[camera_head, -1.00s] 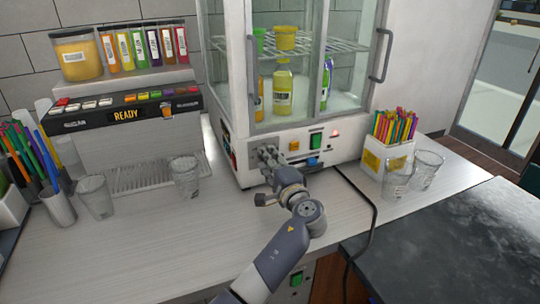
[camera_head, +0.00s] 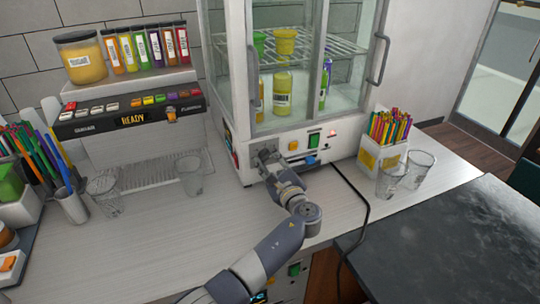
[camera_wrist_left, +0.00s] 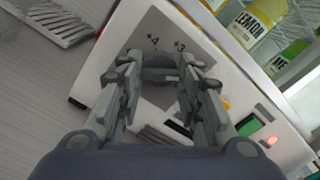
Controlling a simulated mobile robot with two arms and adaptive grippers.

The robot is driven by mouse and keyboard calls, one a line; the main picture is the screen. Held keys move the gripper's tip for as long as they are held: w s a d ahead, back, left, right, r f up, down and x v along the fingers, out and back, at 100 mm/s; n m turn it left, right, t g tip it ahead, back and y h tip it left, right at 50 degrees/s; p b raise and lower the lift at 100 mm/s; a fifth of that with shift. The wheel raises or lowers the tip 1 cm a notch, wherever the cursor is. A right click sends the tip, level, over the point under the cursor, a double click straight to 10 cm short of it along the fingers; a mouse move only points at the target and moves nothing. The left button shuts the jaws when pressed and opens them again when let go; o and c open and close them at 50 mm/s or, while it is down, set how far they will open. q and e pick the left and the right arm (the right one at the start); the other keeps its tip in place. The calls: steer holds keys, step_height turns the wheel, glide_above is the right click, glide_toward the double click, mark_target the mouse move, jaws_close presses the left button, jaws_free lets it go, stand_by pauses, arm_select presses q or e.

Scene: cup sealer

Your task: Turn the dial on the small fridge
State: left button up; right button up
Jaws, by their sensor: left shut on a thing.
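The small fridge (camera_head: 288,115) stands on the counter at the centre, with two glass doors and a white lower panel. My left gripper (camera_head: 268,155) is at the left part of that panel and hides the dial in the head view. In the left wrist view, my left gripper (camera_wrist_left: 161,92) has its two fingers on either side of the grey dial (camera_wrist_left: 162,62), shut on it. The dial sits on a grey plate with the marks 4 and 3 above it. My right gripper is not in view.
A green switch (camera_head: 313,140) and a blue part (camera_head: 311,160) are right of the gripper. A black cable (camera_head: 366,200) runs over the counter. Clear cups (camera_head: 392,179) and a straw box (camera_head: 383,155) stand right; a drink dispenser (camera_head: 130,115) stands left.

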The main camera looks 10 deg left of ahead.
arm_select(q)
steer(key=m+p, duration=0.1)
steer(key=m, duration=0.1)
steer(key=r+m+p, duration=0.1)
steer(key=m+p, duration=0.1)
steer(key=m, duration=0.1)
steer(key=shift+w+a+r+p, duration=0.15)
steer(key=shift+a+p, duration=0.05)
steer(key=shift+p, duration=0.1)
steer(key=shift+m+p, duration=0.9)
steer(key=shift+m, duration=1)
steer(key=shift+f, duration=0.2)
steer(key=o, duration=0.8)
steer(key=shift+c, duration=0.2)
steer(key=o, duration=0.3)
steer(key=shift+f, duration=0.1)
steer(key=shift+w+f, duration=0.1)
steer(key=shift+f, duration=0.1)
steer(key=shift+s+d+f, duration=0.1)
steer(key=shift+s+d, duration=0.2)
steer(key=shift+s, duration=0.05)
steer(key=v, duration=1.1)
